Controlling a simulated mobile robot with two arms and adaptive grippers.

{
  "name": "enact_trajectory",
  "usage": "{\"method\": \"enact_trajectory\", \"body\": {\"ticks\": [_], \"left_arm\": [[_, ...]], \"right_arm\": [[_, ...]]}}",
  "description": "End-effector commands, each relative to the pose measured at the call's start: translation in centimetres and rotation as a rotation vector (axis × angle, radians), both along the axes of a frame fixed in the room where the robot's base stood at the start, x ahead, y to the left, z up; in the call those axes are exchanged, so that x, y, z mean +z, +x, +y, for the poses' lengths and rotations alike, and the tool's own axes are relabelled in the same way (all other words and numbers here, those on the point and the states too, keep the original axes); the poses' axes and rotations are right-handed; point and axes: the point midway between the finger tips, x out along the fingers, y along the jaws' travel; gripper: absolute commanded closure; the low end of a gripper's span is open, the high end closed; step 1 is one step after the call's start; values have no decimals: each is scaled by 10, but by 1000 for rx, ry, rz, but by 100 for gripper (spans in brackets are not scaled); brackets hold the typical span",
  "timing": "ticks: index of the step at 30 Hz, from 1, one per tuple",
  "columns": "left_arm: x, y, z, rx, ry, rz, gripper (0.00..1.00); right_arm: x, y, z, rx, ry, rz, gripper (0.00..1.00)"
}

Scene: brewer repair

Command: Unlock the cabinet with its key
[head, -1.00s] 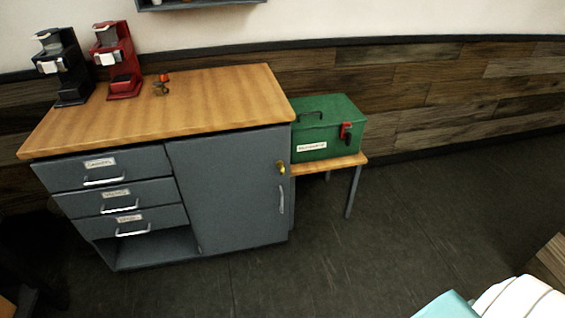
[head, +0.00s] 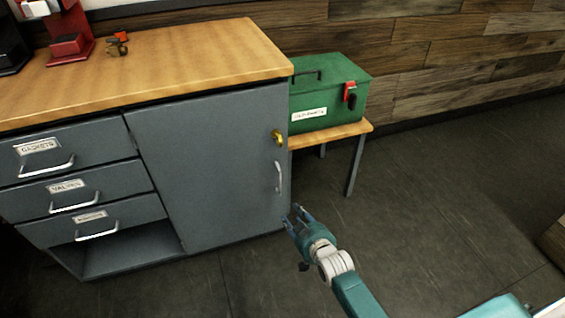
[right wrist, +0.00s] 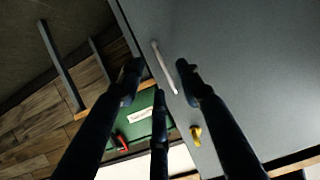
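The grey cabinet door (head: 205,165) is closed, with a brass-yellow lock piece (head: 277,137) near its upper right edge and a silver handle (head: 278,177) below. I cannot tell whether a key is in the lock. The lock also shows in the right wrist view (right wrist: 196,135), with the handle (right wrist: 164,68). A small brownish object with an orange-red part (head: 118,42) lies on the countertop; I cannot tell if it is a key. My right gripper (head: 296,213) is open and empty, below and in front of the handle, apart from the door. My left gripper is not in view.
A green toolbox (head: 328,92) with a red clasp stands on a low side table (head: 340,132) right of the cabinet. Labelled drawers (head: 75,192) are at the left, above an open shelf. A red brewer (head: 68,38) stands on the wooden countertop (head: 200,55).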

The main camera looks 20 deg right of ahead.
Motion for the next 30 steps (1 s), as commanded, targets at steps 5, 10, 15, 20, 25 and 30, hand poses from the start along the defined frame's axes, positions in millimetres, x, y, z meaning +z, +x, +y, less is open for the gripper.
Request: {"method": "enact_trajectory", "body": {"ticks": [5, 10, 15, 20, 25, 30], "left_arm": [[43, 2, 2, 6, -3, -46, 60], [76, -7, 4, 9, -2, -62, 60], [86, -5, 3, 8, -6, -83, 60], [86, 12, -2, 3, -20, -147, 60], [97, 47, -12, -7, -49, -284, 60], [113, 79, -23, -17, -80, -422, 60]], "right_arm": [[98, 54, -8, -18, 27, -273, 65], [158, 64, -12, -23, 37, -403, 65], [175, 74, -13, -25, 40, -435, 65], [175, 97, -12, -25, 40, -434, 65], [174, 119, -11, -25, 40, -433, 65], [174, 140, -10, -25, 40, -433, 65]]}}
